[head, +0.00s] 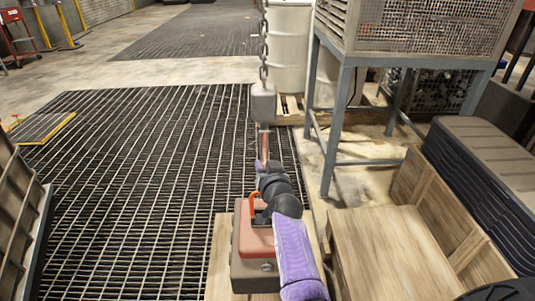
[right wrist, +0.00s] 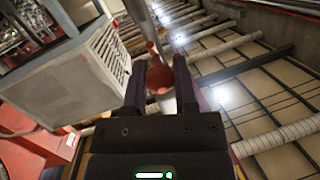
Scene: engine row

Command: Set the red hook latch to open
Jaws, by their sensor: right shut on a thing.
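A hook hangs on the chain below a grey block (head: 262,102) in the head view. Its red part, which I take for the red hook latch (head: 263,143), stands just above my right gripper (head: 262,165). In the right wrist view the red latch (right wrist: 160,79) sits between the two dark fingers of my right gripper (right wrist: 160,65), which is shut on it. The fingers and wrist hide part of the hook, so I cannot tell the latch's exact position. My left gripper is not in view.
A red and grey box (head: 250,262) with an orange-red handle (head: 252,203) lies below my right wrist. A wooden crate (head: 380,250) and a metal stand (head: 348,110) are at the right. The floor grating (head: 130,180) at the left is open.

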